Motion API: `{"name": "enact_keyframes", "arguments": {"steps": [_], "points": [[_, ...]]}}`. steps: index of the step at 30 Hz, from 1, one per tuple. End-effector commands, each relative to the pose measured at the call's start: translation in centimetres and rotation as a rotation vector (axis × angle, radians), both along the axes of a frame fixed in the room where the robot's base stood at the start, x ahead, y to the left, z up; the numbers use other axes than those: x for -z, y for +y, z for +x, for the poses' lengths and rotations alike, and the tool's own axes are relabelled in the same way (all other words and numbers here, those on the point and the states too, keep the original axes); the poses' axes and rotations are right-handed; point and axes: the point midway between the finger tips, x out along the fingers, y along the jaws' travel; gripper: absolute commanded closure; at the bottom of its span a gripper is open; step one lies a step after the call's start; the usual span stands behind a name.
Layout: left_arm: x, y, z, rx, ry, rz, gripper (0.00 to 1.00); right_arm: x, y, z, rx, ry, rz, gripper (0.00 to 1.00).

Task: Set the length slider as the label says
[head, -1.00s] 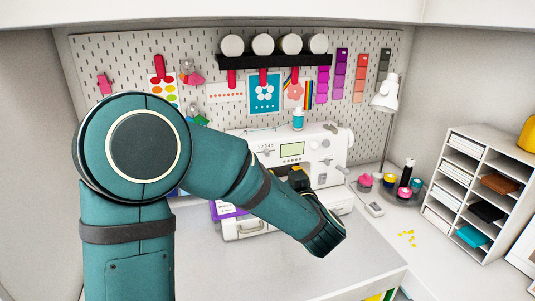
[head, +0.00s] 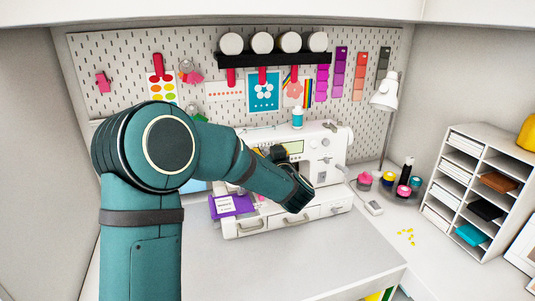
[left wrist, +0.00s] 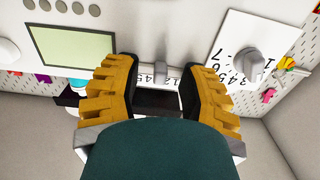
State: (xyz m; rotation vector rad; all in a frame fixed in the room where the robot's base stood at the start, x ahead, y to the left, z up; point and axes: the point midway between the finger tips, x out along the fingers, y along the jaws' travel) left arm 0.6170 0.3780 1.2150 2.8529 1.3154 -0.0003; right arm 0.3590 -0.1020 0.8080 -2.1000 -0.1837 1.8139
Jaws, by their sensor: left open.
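The white sewing machine (head: 325,172) stands on the table against the pegboard. In the left wrist view, the grey slider knob (left wrist: 161,69) sits on the machine's front above a printed number scale (left wrist: 158,79). My left gripper (left wrist: 158,72) is open, with one yellow, black-padded finger on each side of the knob and gaps visible. In the head view the gripper (head: 276,154) is at the machine's front, partly hidden by my arm. A white note (head: 225,204) lies on a purple item at the machine's left; its text is too small to read. My right gripper is out of view.
A greenish screen (left wrist: 70,44) is left of the knob, and a dial (left wrist: 250,60) on a numbered plate is right of it. The front tabletop is clear.

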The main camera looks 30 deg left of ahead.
Motion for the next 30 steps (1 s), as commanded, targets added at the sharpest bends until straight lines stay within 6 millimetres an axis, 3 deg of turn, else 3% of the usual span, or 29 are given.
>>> {"name": "enact_keyframes", "arguments": {"steps": [2, 5, 6, 27, 28, 30], "points": [[0.0, -0.02, -0.01, 0.0, 0.0, 0.0, 0.59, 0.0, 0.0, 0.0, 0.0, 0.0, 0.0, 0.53], [-0.01, -0.02, -0.02, 0.0, 0.0, 0.0, 0.94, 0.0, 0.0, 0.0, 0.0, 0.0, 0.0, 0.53], [-0.01, -0.02, -0.02, 0.0, 0.0, 0.0, 1.0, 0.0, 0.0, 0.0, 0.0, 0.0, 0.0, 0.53], [-0.08, -0.61, 0.74, -0.002, -0.002, 0.001, 1.0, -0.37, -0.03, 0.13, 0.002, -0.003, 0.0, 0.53], [-0.09, -0.61, 0.74, -0.002, -0.002, 0.001, 0.79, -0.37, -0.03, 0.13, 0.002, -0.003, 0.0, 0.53], [-0.09, -0.6, 0.74, -0.002, -0.002, 0.001, 0.59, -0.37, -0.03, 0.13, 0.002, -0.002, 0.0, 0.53]]}}
